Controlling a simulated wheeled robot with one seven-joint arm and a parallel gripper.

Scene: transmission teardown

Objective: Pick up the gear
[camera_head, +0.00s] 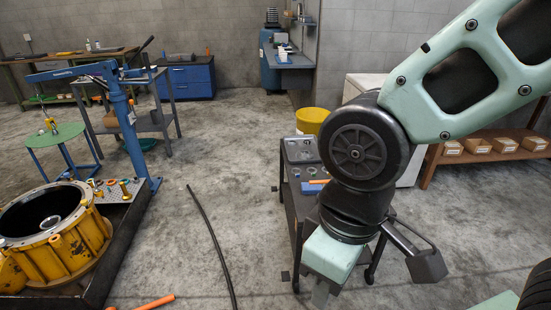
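No part can be named the gear with certainty. Several small round metal parts (305,155) lie on the dark cart (287,200) beyond my arm; they are too small to tell apart. A pale ring-shaped part (50,222) sits inside the large yellow housing (75,250) at the lower left. My arm comes down from the upper right, with its lower part in front of the cart and hiding much of it. My gripper's fingertips cannot be made out, and nothing is seen held.
A yellow bucket (311,121) stands at the cart's far end. A blue hoist (120,110) rises beside the housing's dark tray (122,250). A black hose (212,240) lies on the open floor between housing and cart. A wooden shelf (480,158) with boxes stands at right.

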